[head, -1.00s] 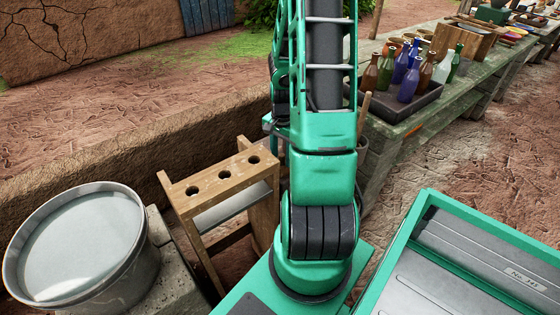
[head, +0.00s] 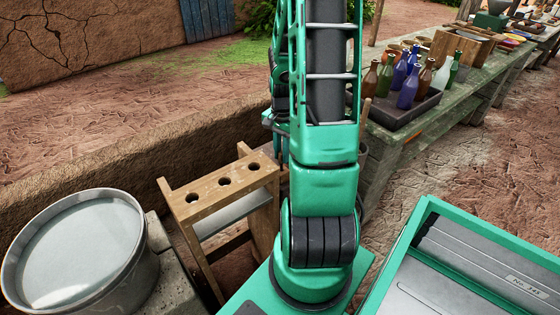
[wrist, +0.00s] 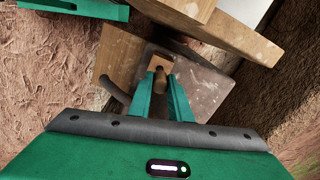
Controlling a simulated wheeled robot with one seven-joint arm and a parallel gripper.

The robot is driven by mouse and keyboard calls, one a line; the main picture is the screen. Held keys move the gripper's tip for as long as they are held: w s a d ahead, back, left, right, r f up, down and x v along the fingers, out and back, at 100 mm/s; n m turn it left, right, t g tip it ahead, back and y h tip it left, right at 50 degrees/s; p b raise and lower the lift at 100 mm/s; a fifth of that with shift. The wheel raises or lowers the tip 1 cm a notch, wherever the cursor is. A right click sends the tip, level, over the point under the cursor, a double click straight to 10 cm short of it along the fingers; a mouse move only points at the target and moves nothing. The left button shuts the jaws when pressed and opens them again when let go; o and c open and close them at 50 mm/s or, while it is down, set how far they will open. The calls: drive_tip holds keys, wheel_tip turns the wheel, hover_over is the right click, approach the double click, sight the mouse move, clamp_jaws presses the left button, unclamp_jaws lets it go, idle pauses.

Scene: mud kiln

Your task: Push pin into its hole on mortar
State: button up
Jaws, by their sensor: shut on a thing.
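My gripper (wrist: 161,84) shows in the wrist view, its two green fingers pointing away from the camera. It is shut on a brown, roughly round pin (wrist: 158,75), seen nearly end-on between the fingertips. A small pale wooden block (wrist: 172,60) is right by the pin's far end. A grey slab (wrist: 205,88) lies beyond the fingers. I cannot tell which of these belongs to the mortar, or whether the pin's tip is in a hole. In the head view my arm hides the gripper and pin.
Wooden beams (wrist: 235,35) crowd the top of the wrist view. In the head view, a wooden rack with three holes (head: 203,205) stands left of my arm, beside a metal bucket (head: 140,275). A tray of bottles (head: 395,122) sits on a bench at right.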

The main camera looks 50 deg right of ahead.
wheel_tip(320, 180, up, 12)
idle(1.1)
